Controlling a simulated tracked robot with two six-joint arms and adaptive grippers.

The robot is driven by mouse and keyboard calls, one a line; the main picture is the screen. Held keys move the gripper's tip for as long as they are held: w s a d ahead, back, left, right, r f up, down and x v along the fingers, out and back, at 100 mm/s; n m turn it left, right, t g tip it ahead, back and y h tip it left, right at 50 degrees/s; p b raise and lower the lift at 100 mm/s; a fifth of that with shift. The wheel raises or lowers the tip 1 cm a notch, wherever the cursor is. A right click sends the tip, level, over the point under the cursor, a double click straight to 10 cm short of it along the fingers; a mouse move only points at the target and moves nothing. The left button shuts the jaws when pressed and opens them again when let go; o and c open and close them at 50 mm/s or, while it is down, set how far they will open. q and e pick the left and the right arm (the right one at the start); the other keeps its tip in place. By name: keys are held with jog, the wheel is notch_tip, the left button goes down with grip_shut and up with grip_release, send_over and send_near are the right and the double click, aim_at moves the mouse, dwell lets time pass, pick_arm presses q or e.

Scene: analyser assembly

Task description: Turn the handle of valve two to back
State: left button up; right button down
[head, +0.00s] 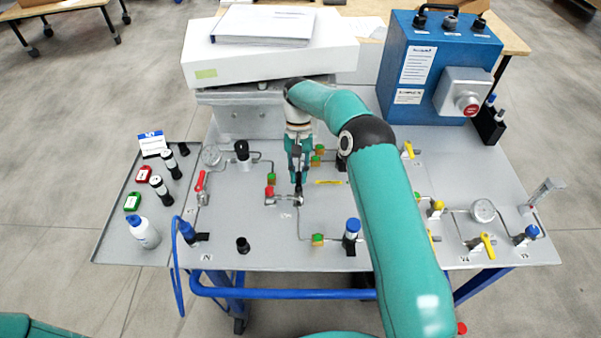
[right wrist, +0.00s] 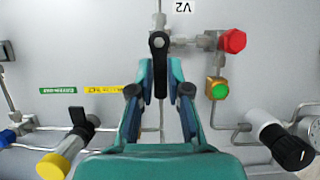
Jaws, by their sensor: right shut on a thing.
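The black handle (right wrist: 159,78) of valve two runs from its round pivot down the right wrist view, between my fingers. The "V2" label (right wrist: 183,6) shows upside down beside the valve. In the head view valve two (head: 298,199) sits mid-panel, its handle pointing to the back, partly hidden by my gripper. My right gripper (right wrist: 161,70) is shut on the handle, one finger on each side. It also shows in the head view (head: 298,178), reaching down from the back. My left gripper is not in view.
A red cap (right wrist: 232,41) and a green-lit fitting (right wrist: 219,90) stand close to the valve. A black knob (right wrist: 290,148) is at the wrist view's lower right. A blue box (head: 440,65) and a white box (head: 270,55) stand at the back.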

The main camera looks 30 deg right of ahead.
jog(key=shift+s+a+f, duration=0.1)
jog(key=c, duration=1.1)
grip_release()
jog(key=shift+r, duration=0.2)
jog(key=shift+w+v, duration=0.1)
jog(key=shift+v, duration=1.45)
jog(key=shift+w+v, duration=0.15)
jog(key=shift+v, duration=1.45)
jog(key=shift+r, duration=0.35)
jog(key=shift+d, duration=0.2)
